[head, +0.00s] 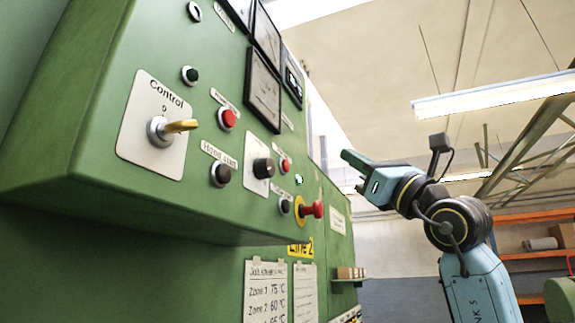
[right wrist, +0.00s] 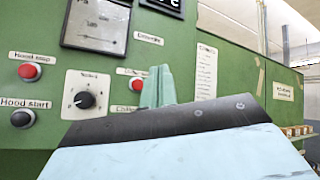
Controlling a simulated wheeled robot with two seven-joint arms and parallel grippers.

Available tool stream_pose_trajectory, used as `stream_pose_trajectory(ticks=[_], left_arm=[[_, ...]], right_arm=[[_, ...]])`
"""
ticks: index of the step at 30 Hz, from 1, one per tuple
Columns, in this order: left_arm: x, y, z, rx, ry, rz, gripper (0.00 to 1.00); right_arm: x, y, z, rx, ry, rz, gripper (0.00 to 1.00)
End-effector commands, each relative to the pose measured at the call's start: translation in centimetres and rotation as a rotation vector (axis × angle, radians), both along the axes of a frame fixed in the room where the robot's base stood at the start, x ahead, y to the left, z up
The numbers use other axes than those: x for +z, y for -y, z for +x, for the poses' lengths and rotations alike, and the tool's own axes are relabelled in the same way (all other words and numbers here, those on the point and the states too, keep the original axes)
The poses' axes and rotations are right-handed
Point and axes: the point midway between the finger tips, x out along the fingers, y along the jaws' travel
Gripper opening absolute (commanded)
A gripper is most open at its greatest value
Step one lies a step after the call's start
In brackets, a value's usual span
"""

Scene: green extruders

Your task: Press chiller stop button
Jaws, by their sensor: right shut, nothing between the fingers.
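The chiller stop button is likely the small red button (head: 284,165) right of the black dial on the green panel; its label is too small to read in the head view. My left gripper is not in view.
The hood stop button (right wrist: 29,72), hood start button (right wrist: 22,119) and dial (right wrist: 84,99) lie left of my fingers. A red emergency knob (head: 312,209) protrudes below the red button. A key switch (head: 172,130) sits at the left. Open room lies right of the panel.

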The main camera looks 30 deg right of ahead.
Motion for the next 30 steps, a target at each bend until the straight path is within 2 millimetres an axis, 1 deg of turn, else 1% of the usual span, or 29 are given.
stream_pose_trajectory(ticks=[5,10,21,27,30], left_arm=[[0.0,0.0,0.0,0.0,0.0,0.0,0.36],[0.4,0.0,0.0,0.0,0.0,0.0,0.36],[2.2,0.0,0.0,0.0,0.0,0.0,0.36],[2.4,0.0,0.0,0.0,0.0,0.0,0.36],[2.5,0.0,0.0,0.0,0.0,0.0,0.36]], right_arm=[[0.0,-0.1,0.1,0.002,-0.001,0.001,0.0],[0.0,-0.7,0.9,0.004,-0.001,0.001,0.0],[0.1,-4.0,4.7,0.007,-0.003,0.001,0.0],[0.0,-5.3,6.2,0.006,-0.001,0.001,0.0],[0.0,-5.6,6.6,0.005,-0.002,0.002,0.0]])
